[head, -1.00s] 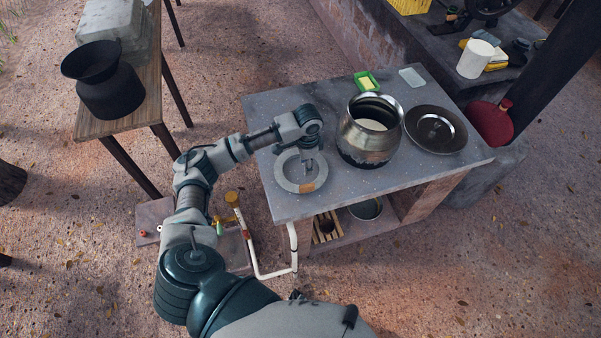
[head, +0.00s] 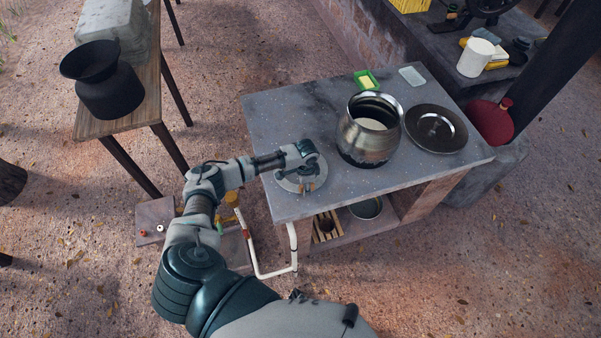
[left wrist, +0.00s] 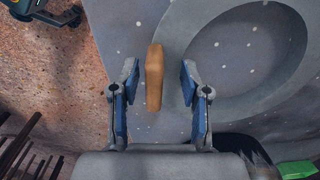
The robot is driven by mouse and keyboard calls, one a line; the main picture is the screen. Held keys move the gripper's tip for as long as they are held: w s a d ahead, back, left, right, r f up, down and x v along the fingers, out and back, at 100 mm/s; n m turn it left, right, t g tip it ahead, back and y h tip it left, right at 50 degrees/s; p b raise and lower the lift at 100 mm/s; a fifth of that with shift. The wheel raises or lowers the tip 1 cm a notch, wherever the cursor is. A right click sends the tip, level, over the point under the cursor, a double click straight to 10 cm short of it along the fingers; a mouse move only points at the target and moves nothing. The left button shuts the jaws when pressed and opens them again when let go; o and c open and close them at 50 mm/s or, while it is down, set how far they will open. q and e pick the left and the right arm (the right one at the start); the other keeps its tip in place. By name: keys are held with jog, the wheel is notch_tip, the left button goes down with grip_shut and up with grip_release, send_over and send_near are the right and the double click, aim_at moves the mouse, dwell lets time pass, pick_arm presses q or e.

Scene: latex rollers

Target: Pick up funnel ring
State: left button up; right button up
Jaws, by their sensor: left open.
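The funnel ring (head: 287,184) is a flat grey ring lying on the grey speckled table, near its left front corner. A tan block (left wrist: 154,77) shows at its edge in the left wrist view, where the ring (left wrist: 192,28) fills the upper right. My left gripper (head: 308,185) is over the ring's front right part and hides some of it in the head view. In the left wrist view its blue-padded fingers (left wrist: 159,82) are open, one on each side of the tan block, with visible gaps. My right gripper is not in view.
A metal pot (head: 369,130) stands right of the ring, with a round dark lid (head: 435,128) beyond it. The tabletop (head: 350,190) is clear in front of the pot.

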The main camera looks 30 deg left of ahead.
pick_arm(q)
jog(key=shift+d, duration=0.25)
jog(key=shift+d+r, duration=0.1)
jog(key=shift+d, duration=0.15)
jog(key=c, duration=0.6)
grip_shut()
jog(key=shift+a, duration=0.15)
jog(key=shift+a, duration=0.15)
